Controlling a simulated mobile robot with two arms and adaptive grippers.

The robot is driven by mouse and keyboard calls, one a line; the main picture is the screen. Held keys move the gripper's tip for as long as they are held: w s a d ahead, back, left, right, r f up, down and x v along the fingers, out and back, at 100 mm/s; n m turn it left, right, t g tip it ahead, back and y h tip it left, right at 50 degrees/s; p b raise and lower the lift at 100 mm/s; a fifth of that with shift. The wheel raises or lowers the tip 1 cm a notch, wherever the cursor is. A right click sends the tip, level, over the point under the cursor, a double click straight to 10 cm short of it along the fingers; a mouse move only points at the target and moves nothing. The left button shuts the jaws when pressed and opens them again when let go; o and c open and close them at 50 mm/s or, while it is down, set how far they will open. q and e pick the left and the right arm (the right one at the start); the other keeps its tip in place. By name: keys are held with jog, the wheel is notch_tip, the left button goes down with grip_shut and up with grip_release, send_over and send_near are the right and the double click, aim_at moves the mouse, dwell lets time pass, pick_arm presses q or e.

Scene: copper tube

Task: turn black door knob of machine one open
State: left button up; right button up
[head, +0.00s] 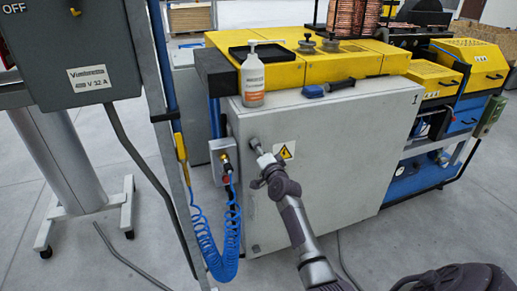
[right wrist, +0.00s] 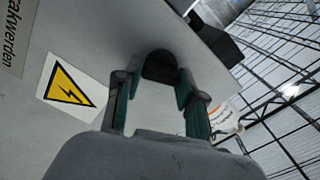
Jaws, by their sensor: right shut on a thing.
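The grey cabinet door of the machine marked with a single stroke (head: 345,165) is flat against its frame in the head view. The black door knob (right wrist: 160,66) shows in the right wrist view between the green-lined fingertips of my right gripper (right wrist: 157,88). My right gripper (head: 258,148) is shut on the knob at the door's upper left in the head view. The gripper hides much of the knob there. My left gripper is not in view.
A yellow warning sign (head: 286,150) is right beside the gripper. A coiled blue hose (head: 222,262) and a grey post (head: 165,120) stand left of the door.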

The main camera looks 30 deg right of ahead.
jog(key=m, duration=0.4)
jog(key=shift+m, duration=0.4)
dwell(0.4)
jog(key=o, duration=1.1)
jog(key=shift+o, duration=0.2)
jog(key=shift+s+f, duration=0.1)
jog(key=v, duration=1.1)
jog(key=shift+s, duration=0.4)
